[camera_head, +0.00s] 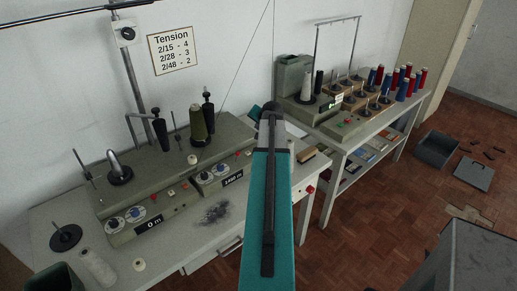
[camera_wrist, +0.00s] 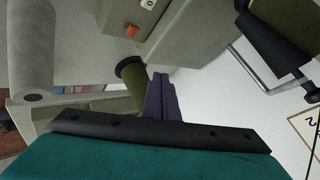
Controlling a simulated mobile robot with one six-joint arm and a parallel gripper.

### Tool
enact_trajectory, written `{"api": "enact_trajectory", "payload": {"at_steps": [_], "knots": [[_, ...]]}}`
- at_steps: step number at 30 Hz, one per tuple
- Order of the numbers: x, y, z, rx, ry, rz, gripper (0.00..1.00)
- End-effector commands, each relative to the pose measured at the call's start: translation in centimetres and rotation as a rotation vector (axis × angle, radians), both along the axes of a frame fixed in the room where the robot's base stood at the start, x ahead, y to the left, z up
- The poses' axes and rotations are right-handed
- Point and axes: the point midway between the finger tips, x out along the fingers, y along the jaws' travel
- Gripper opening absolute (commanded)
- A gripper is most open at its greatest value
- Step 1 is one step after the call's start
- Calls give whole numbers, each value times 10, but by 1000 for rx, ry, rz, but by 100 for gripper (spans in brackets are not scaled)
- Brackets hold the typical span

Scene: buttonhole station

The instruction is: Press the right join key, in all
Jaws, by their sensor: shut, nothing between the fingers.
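The winding machine (camera_head: 165,171) stands on the white table, with a left panel reading "0 m" (camera_head: 149,225) and a right panel reading about "1480 m" (camera_head: 233,180). Small red keys show on its face, one above the right panel (camera_head: 237,153); I cannot read labels that tell which is the right join key. My gripper (camera_wrist: 160,78) is shut and empty, apart from that key. In the head view my teal arm hides the area right of the right panel.
An olive thread cone (camera_head: 200,125) and black tensioner posts (camera_head: 160,130) rise from the machine. A pale cone (camera_head: 97,268) stands at the table's front left. A second table (camera_head: 345,142) with several spools is at the right.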

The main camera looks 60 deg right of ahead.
Motion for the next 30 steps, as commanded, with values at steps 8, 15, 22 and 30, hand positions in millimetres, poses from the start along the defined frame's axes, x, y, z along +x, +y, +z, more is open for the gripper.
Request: {"api": "enact_trajectory", "payload": {"at_steps": [8,15,22,30], "knots": [[-1,0,-25,1,0,-1,0],[-1,0,-49,1,0,-1,0],[-1,-1,-70,1,0,-2,0],[-1,-1,-82,0,0,-2,0]]}}
